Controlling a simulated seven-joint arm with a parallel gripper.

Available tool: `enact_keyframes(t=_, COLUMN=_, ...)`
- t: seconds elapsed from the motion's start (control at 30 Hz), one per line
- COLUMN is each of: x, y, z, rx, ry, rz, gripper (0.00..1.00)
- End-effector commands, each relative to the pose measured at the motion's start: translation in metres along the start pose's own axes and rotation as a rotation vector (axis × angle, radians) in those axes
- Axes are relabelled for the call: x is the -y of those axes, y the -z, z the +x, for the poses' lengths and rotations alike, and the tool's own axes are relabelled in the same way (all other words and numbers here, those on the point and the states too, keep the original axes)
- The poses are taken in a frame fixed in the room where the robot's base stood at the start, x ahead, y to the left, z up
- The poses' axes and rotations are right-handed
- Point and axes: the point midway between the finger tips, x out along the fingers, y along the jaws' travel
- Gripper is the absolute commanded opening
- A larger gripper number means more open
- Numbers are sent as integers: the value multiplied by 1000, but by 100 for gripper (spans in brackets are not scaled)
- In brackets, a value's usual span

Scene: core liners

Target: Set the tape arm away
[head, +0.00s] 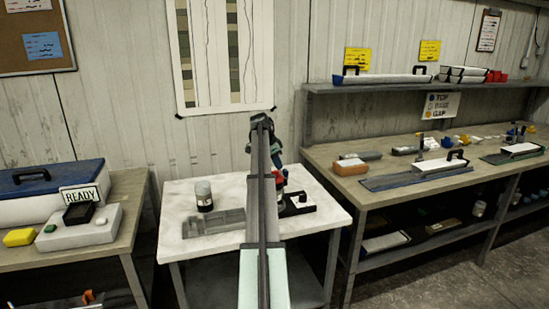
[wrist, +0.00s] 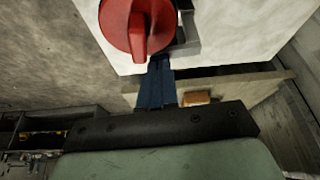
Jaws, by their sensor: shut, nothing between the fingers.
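A red round part with a raised grip (wrist: 138,28) fills the top of the wrist view, with a grey metal piece (wrist: 188,28) beside it. It may belong to the tape arm; I cannot tell. A bit of red (head: 281,181) also shows beside my arm in the head view, above the white worktable (head: 182,246). My gripper (wrist: 159,64) has its blue fingers shut and empty, with their tips close below the red part in the picture. I cannot tell whether they touch it. In the head view my own arm hides much of the gripper and the middle of the table.
A bench (head: 340,160) with core trays is to the right; a READY sign (head: 82,196) stands left.

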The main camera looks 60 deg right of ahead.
Motion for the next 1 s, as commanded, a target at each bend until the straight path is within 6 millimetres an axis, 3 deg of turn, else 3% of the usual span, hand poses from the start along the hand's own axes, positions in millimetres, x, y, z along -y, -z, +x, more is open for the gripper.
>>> enact_keyframes(t=0.2, x=0, y=0, z=10, rx=0, ry=1, rz=0, gripper=0)
enact_keyframes(t=1.0, x=-2, y=3, z=12, rx=0, ry=26, rz=-64, gripper=0)
